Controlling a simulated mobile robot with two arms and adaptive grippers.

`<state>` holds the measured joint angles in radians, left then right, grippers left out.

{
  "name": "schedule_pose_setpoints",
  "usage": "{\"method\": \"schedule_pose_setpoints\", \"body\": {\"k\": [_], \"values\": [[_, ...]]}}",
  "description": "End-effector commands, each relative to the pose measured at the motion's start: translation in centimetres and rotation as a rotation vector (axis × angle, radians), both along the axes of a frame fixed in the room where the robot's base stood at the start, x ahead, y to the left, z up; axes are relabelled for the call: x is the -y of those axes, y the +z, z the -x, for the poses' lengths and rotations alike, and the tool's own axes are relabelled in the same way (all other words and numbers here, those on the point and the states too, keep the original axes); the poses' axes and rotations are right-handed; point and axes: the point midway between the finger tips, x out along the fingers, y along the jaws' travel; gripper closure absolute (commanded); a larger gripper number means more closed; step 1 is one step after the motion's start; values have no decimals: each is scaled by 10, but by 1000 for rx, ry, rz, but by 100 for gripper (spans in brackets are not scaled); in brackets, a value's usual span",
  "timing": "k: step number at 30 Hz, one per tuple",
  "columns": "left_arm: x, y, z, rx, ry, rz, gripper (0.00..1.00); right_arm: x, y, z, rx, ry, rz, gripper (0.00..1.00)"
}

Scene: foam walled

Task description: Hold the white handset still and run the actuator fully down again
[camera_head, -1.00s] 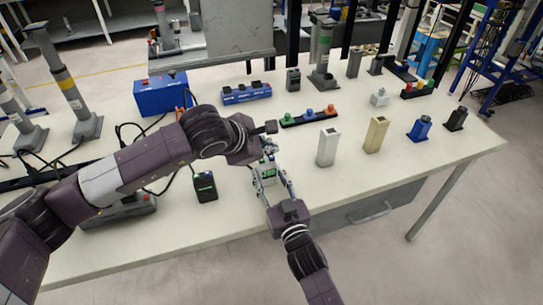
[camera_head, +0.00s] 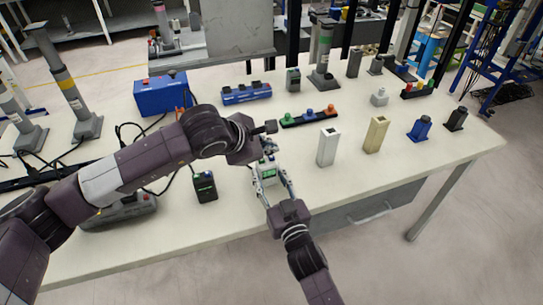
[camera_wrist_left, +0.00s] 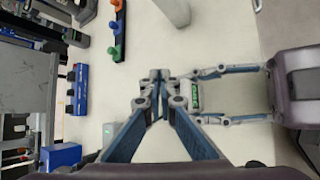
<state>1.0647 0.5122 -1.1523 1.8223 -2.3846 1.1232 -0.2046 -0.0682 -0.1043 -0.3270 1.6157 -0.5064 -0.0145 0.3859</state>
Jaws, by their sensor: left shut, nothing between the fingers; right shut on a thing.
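The white handset (camera_head: 264,179), with a small green display, is upright near the front edge of the table. My right gripper (camera_head: 270,178) reaches in from the front and is shut on the handset, with a finger on each side. My left gripper (camera_head: 268,152) is shut and empty, just above and behind the handset's top. In the left wrist view its closed fingertips (camera_wrist_left: 157,86) are beside the handset's green display (camera_wrist_left: 195,97); I cannot tell whether they touch it. Grey lifting columns stand at left (camera_head: 65,80) and at back (camera_head: 323,55); which one is the actuator is unclear.
A strip with coloured knobs (camera_head: 308,115), a white block (camera_head: 327,147) and a beige block (camera_head: 376,134) stand to the right. A blue box (camera_head: 160,93) and cables are at left. The front right table is clear.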

Motion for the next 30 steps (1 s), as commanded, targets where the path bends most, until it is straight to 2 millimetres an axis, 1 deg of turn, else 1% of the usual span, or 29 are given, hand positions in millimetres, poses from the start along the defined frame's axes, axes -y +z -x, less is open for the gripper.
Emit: {"method": "schedule_pose_setpoints", "body": {"k": [7, 15, 30], "values": [[0, -1, 0, 0, 0, 0, 100, 0, 0, 0, 0, 0, 0, 89], [0, -8, 0, -1, -1, 0, 100, 0, 0, 0, 0, 0, 0, 89], [0, -10, 0, 0, 0, 0, 100, 0, 0, 0, 0, 0, 0, 89]]}}
